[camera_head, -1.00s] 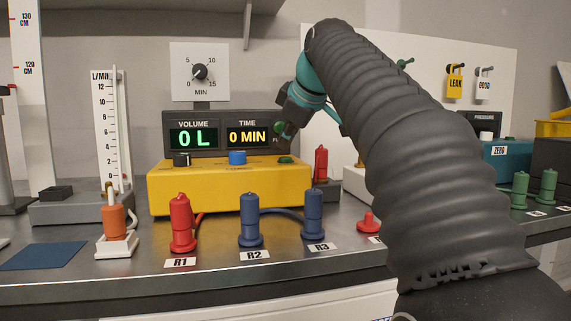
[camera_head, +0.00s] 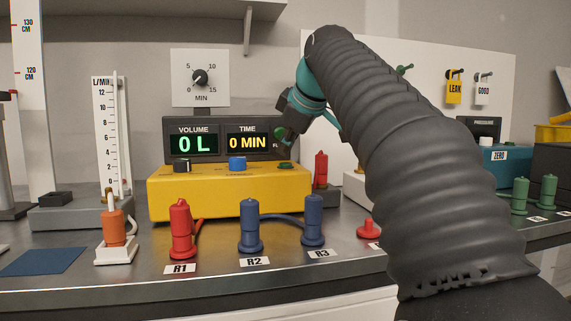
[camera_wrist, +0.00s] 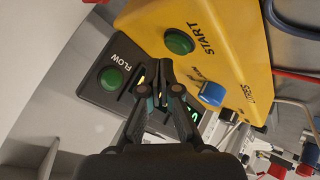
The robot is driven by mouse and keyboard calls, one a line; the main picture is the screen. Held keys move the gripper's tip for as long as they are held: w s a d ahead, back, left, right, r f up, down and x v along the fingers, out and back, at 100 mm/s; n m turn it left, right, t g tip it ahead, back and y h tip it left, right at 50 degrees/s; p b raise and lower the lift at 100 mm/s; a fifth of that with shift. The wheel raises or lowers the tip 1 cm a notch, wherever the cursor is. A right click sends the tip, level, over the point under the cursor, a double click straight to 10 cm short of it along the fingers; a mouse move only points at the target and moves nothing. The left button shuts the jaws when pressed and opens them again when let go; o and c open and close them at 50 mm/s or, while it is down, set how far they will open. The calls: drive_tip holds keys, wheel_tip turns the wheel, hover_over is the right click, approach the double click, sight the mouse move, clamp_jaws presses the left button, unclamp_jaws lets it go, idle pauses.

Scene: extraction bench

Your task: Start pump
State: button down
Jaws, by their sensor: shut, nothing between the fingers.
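The yellow pump box (camera_head: 215,190) stands on the bench with a dark display panel (camera_head: 210,140) behind it, reading 0 L and 0 MIN. A green button (camera_head: 285,166) sits on its right end; in the wrist view this green button (camera_wrist: 179,41) lies beside the word START. My gripper (camera_head: 281,138) is shut and empty, above and just behind that button, in front of the panel's right end. In the wrist view its closed fingertips (camera_wrist: 158,68) are beside the START button, with a gap in the picture. Whether they touch anything cannot be told.
A blue knob (camera_head: 237,163) and a black knob (camera_head: 181,166) sit on the pump's top. A green FLOW disc (camera_wrist: 112,78) is on the dark panel near my fingers. Red R1 (camera_head: 181,230) and blue R2 (camera_head: 250,228) and R3 (camera_head: 313,222) connectors stand in front.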

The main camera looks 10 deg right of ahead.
sight(286, 164)
drive_tip(key=shift+f, duration=0.15)
drive_tip(key=shift+f+b, duration=0.3)
drive_tip(key=shift+f, duration=0.4)
idle(1.0)
idle(0.3)
drive_tip(key=shift+r+p, duration=0.7)
drive_tip(key=shift+r, duration=0.2)
wheel_tip(286, 164, up, 5)
drive_tip(key=p, duration=0.5)
idle(0.5)
